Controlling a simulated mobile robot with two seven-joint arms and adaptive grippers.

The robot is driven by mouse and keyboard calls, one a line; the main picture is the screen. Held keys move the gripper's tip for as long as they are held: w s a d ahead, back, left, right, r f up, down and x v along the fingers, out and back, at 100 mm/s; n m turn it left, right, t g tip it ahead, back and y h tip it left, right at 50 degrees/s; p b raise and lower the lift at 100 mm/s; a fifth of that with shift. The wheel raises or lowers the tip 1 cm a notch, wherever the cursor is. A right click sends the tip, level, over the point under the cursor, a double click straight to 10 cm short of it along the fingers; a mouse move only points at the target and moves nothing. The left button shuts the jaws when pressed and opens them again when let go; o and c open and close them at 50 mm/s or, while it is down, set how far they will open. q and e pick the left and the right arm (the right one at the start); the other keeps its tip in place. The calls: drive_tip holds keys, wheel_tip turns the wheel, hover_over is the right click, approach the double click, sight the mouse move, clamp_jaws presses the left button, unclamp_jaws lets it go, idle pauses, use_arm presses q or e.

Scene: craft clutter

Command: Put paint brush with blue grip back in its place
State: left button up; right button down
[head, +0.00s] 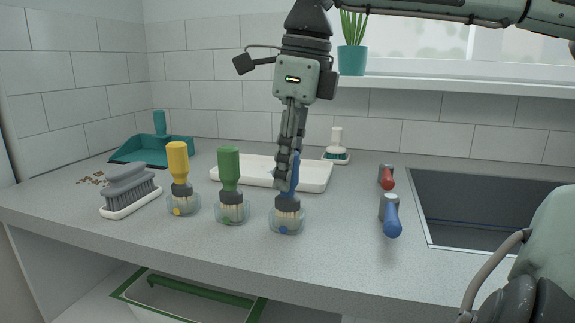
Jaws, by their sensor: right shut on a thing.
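The paint brush with the blue grip (288,201) stands upright, bristles down, at the front middle of the counter. Its bristle end is inside a low clear cup (286,226) with a blue dot; I cannot tell whether it touches the bottom. My right gripper (287,172) comes down from above and is shut on the blue grip, hiding part of it. A yellow-gripped brush (178,163) stands in a clear cup with a yellow dot, and a green-gripped brush (229,168) in one with a green dot. My left gripper is not in view.
A white tray (318,180) lies behind the brushes. A grey scrubbing brush (130,187) and teal dustpan (150,152) are at left. A blue-handled tool (391,215) and a red one (387,177) lie right, before the sink (470,205). A small white-handled brush (336,146) stands behind.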

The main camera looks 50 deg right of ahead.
drive_tip(key=shift+f, duration=0.1)
drive_tip(key=c, duration=1.2)
unclamp_jaws()
wheel_tip(320, 180, up, 12)
drive_tip(key=s, duration=0.1)
drive_tip(key=shift+s+d, duration=0.3)
drive_tip(key=shift+d, duration=0.1)
drive_tip(key=shift+f, duration=0.15)
